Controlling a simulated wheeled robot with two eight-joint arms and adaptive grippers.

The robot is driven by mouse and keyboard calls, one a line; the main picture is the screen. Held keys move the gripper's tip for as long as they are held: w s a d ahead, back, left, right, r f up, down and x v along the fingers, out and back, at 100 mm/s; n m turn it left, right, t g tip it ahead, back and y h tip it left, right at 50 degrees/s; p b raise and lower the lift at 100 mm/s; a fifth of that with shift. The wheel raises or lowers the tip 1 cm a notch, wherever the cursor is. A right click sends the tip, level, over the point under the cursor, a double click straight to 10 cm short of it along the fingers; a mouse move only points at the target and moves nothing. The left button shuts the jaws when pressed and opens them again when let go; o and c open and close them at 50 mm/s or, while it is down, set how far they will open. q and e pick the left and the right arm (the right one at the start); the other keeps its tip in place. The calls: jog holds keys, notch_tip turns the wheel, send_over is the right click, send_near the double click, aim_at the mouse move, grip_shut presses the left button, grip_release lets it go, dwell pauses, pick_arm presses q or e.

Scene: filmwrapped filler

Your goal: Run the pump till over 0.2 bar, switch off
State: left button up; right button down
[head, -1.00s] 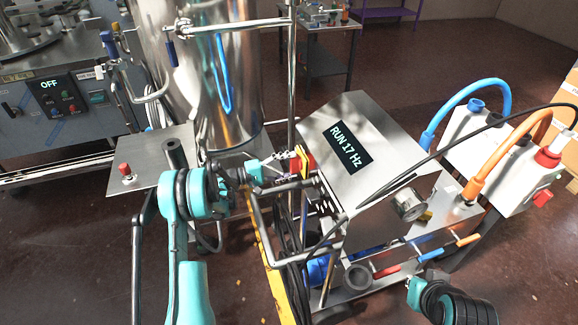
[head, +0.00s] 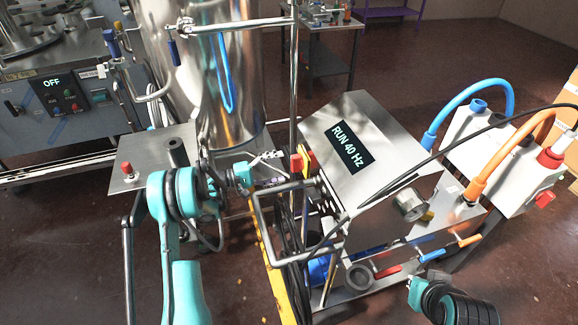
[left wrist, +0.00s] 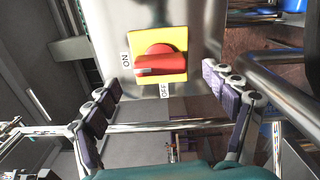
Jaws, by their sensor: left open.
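The red rotary switch (left wrist: 158,62) on its yellow plate fills the upper middle of the left wrist view, with its handle lying toward the ON label; OFF is below. In the head view the switch (head: 297,163) is on the left side of the steel control box (head: 368,120). The box's display (head: 347,147) reads RUN 40 Hz. My left gripper (head: 279,168) is open just left of the switch, apart from it; its fingers (left wrist: 161,82) frame the knob. My right arm's end (head: 425,288) is at lower right; its fingers are not clear. A round metal gauge-like part (head: 410,205) shows no readable dial.
A bent steel tube frame (head: 258,222) and dark cables stand close below my left gripper. A steel tank (head: 225,90) is behind it. Orange (head: 492,170) and blue (head: 440,115) hoses arch at right. Another machine (head: 70,100) at left displays OFF.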

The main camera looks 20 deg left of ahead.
pick_arm(q)
jog(key=v, duration=0.7)
jog(key=shift+s+a, duration=0.2)
jog(key=shift+a, duration=0.05)
jog(key=shift+c, duration=0.2)
